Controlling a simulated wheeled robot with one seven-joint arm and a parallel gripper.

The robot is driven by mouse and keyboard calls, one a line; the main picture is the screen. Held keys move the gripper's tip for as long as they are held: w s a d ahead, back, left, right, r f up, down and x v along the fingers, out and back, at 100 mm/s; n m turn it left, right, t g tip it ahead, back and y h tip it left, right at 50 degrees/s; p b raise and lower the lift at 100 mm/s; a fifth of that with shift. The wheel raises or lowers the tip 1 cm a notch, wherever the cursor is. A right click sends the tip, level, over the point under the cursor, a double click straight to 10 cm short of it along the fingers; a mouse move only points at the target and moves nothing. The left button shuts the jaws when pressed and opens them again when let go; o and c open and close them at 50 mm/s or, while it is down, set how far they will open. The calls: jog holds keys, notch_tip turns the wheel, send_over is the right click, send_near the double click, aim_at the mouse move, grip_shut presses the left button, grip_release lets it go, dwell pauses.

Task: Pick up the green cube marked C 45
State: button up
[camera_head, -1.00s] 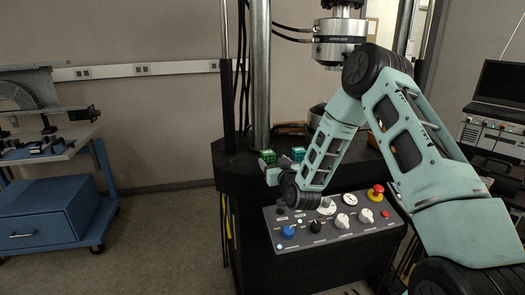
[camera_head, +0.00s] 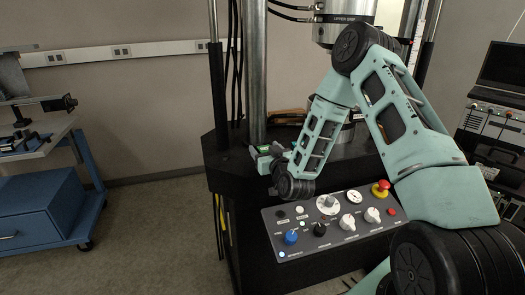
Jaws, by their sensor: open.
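A small green cube (camera_head: 264,149) sits on the black machine table (camera_head: 228,166) near its front left part. Any marking on it is too small to read. My gripper (camera_head: 266,153) is at the cube, with grey finger parts showing beside and in front of it. The jaws are open; I cannot tell whether they touch the cube. My gripper and forearm hide part of the cube and the table behind it.
A control panel (camera_head: 335,222) with knobs and a red emergency button (camera_head: 380,188) juts out below the table front. A steel column (camera_head: 257,70) stands close behind the cube. A blue cabinet cart (camera_head: 40,205) is at left, with open floor between.

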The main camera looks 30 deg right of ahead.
jog(key=c, duration=1.1)
jog(key=shift+o, duration=0.2)
